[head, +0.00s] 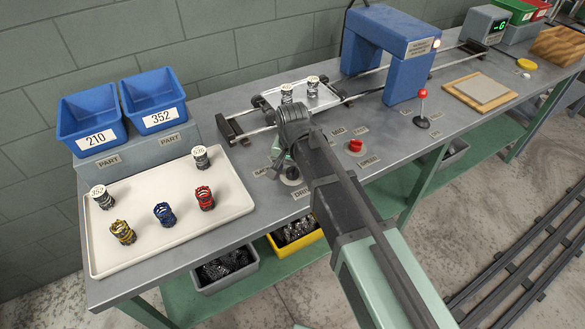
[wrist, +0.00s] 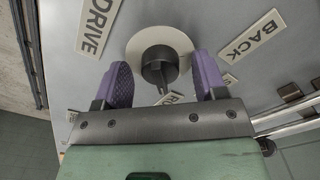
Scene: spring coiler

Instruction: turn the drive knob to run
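The drive knob (wrist: 158,72) is a dark round knob on a pale disc (wrist: 178,45), with a pointer toward the gripper's body. The DRIVE label (wrist: 98,25) and BACK label (wrist: 252,35) lie on either side. A label showing an R (wrist: 172,98) is mostly hidden. My gripper (wrist: 160,60) is open, its purple pads on either side of the knob with gaps between. Whether the tips are at knob height is unclear. In the head view my gripper (head: 289,158) is over the drive dial (head: 293,177) and partly hides it.
A red speed knob (head: 355,147) and a red-balled lever (head: 422,97) stand to the right. A slide tray (head: 318,98) with two labelled springs is behind. A white tray (head: 150,240) with several springs is at left. A blue arch (head: 405,75) stands farther right.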

